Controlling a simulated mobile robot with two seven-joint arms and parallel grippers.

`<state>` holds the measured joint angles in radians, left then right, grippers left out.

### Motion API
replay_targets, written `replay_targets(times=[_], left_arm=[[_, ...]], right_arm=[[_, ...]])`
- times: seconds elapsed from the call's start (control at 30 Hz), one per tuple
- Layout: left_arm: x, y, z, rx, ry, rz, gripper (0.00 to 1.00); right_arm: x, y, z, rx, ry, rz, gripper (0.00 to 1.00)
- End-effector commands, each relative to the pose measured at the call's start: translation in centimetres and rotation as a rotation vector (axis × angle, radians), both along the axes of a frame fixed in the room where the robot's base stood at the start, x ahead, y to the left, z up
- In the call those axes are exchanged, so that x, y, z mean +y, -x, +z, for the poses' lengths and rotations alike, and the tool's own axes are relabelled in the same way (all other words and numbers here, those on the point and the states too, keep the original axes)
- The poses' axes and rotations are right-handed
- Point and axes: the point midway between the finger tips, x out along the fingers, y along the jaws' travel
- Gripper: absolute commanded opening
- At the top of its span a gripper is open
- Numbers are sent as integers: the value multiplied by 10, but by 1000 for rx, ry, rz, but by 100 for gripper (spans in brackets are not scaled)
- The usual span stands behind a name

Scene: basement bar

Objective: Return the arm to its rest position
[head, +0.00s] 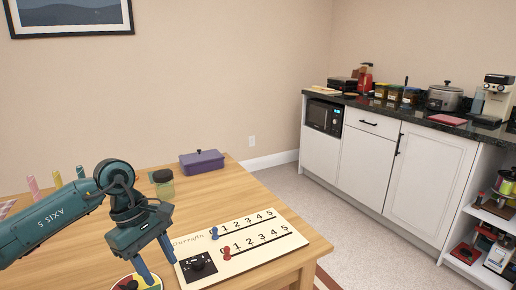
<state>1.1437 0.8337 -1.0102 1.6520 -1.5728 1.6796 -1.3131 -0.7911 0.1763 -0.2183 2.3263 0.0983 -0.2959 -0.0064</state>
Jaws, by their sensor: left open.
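My left arm comes in from the left over the wooden table (310,240). Its gripper (156,278) points down, with two blue fingers apart and nothing seen between them. A round coloured disc (152,283) with a dark knob lies below the gripper, partly hidden and cut by the lower edge. I cannot tell whether the fingers touch anything. My right gripper is out of view.
A purple lidded box (202,161) and a green-lidded jar (163,183) stand at the table's back. Pink, yellow and blue upright pieces (57,179) stand behind my arm. A white counter (375,165) is across the room. The table's right corner is clear.

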Motion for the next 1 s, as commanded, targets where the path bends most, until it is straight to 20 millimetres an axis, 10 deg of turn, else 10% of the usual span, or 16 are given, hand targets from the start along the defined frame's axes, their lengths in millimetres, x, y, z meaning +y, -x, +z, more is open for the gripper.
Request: replay_targets(times=[0.2, 0.4, 0.6, 0.8, 0.83, 1.0], left_arm=[[-146, 76, -27, 344, 580, 157, 45], [-217, 122, 16, 861, 1069, 492, 45], [-212, 116, 48, 1512, 1422, 940, 45], [-161, 97, 14, 2242, 1603, 1445, 45], [-153, 97, 4, -2224, -1530, -1437, 45], [-117, 109, -49, -1933, -1103, -1253, 45]], right_arm=[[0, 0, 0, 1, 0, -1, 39], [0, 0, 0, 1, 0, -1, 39], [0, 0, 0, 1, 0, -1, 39], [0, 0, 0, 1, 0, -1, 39], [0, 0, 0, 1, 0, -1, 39], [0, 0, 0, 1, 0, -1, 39]])
